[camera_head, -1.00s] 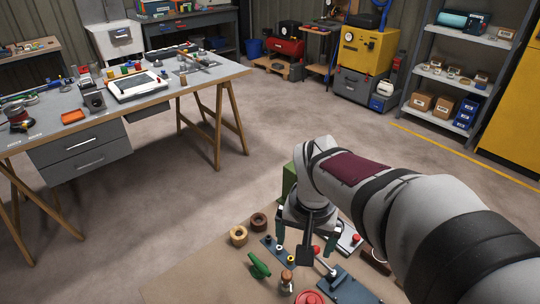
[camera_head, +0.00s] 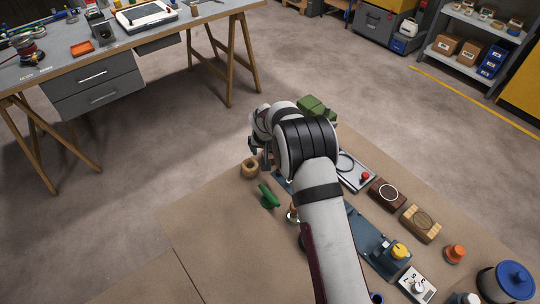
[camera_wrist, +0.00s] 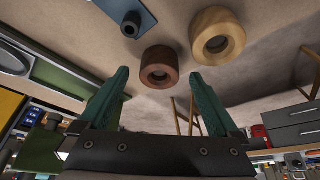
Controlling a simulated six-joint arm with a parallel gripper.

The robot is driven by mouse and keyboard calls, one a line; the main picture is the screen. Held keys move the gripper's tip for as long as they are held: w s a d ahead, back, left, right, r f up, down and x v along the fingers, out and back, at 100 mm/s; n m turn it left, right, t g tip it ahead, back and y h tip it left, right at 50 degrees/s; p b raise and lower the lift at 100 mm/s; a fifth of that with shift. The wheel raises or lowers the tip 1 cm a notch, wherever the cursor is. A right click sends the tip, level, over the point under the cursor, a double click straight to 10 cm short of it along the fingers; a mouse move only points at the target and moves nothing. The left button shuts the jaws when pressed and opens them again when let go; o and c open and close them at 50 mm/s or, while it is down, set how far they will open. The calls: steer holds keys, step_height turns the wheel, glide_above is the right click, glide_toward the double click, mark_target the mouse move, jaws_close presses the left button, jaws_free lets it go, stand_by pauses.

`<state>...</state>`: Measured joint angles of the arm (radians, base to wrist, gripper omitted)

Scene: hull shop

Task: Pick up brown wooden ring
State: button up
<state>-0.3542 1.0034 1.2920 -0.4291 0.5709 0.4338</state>
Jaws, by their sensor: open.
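The brown wooden ring (camera_wrist: 159,67) is dark brown with a round hole. In the wrist view it shows between and beyond the tips of my gripper (camera_wrist: 159,76), whose green fingers are spread apart with nothing held. I cannot tell whether the ring touches a finger. In the head view my arm hides the ring, and my gripper (camera_head: 262,157) is low over the far edge of the work surface. A paler wooden ring (camera_wrist: 217,36) sits close beside the brown one; it also shows in the head view (camera_head: 250,168).
The brown work surface (camera_head: 200,215) also bears a green piece (camera_head: 269,197), a dark wooden block (camera_head: 387,195), a lighter wooden block (camera_head: 420,223), an orange knob (camera_head: 455,254) and a blue-lidded pot (camera_head: 507,281). A green block (camera_head: 317,108) stands past my wrist. The left of the surface is clear.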

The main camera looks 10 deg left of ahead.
steer(key=shift+x, duration=0.75)
steer(key=shift+c, duration=0.3)
